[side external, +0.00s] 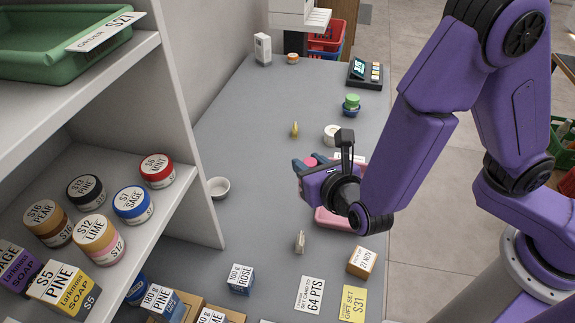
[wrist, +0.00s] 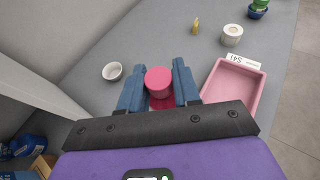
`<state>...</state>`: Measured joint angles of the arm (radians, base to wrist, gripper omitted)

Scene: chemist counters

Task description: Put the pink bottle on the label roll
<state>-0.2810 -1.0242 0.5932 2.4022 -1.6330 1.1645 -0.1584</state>
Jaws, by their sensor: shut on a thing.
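The pink bottle (wrist: 158,82) is between the two blue fingers of my gripper (wrist: 157,88), its round pink cap facing the wrist camera. My gripper (side external: 312,162) is shut on it, and only a bit of pink (side external: 310,161) shows in the side view. A white round thing that looks like the label roll (wrist: 232,36) stands on the counter beyond the pink tray, up and right of the bottle. It also shows in the side view (side external: 332,136), behind my gripper and apart from it. The bottle's lower part is mostly hidden.
A pink tray (wrist: 212,98) with a price card lies right of my gripper. A small white bowl (wrist: 112,71) is to the left. A small yellow thing (wrist: 196,26) and a green-topped jar (side external: 351,103) stand near the roll. Shelves (side external: 190,95) rise at left.

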